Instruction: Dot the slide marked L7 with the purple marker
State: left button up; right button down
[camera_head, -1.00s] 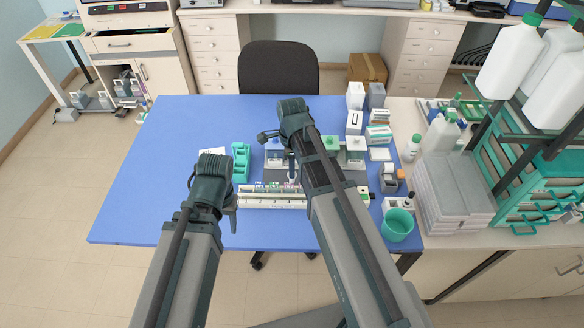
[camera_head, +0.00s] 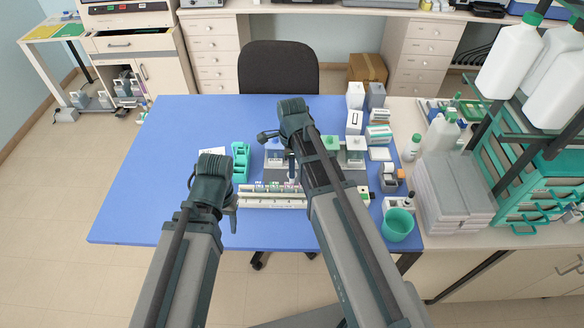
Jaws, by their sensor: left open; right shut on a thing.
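A row of small slides with coloured labels (camera_head: 273,185) lies along a white rack (camera_head: 262,203) near the front of the blue table. The labels are too small to read, so I cannot tell which slide is L7. My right gripper (camera_head: 291,178) points down over the right part of this row, shut on a thin upright thing, seemingly the purple marker; its tip and colour are unclear, and my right arm hides part of the area. I cannot tell whether it touches a slide. My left gripper (camera_head: 234,208) is open and empty at the left end of the rack.
A teal holder (camera_head: 241,162) stands behind the rack's left end. Staining jars with coloured lids (camera_head: 355,147) stand behind my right arm. A teal cup (camera_head: 397,225) is at the front right, boxes (camera_head: 355,95) at the back right. The table's left side (camera_head: 150,190) is clear.

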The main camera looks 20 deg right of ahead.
jog(key=shift+r, duration=0.1)
dwell(0.4)
notch_tip(320, 180, up, 6)
jog(key=p, duration=0.6)
